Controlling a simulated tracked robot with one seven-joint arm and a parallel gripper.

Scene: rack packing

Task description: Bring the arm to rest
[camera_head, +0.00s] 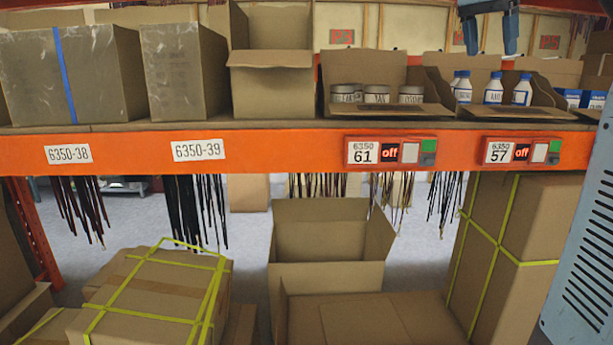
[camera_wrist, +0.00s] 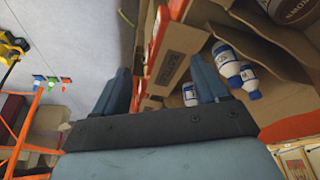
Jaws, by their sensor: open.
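My gripper (camera_head: 490,32) shows at the top right of the head view, in front of the upper part of the rack and above the box of bottles. In the wrist view my gripper (camera_wrist: 160,88) has its two blue fingers spread wide with nothing held between them. White bottles with blue caps (camera_head: 494,88) stand in an open cardboard box on the shelf below it. Some of these bottles (camera_wrist: 226,62) also show in the wrist view, beside and beyond the right finger. The upper arm links are mostly out of view.
An open box with jars (camera_head: 377,94) stands left of the bottles. An open empty carton (camera_head: 333,240) stands below the beam, between strapped boxes (camera_head: 150,290) and a tall strapped carton (camera_head: 535,230).

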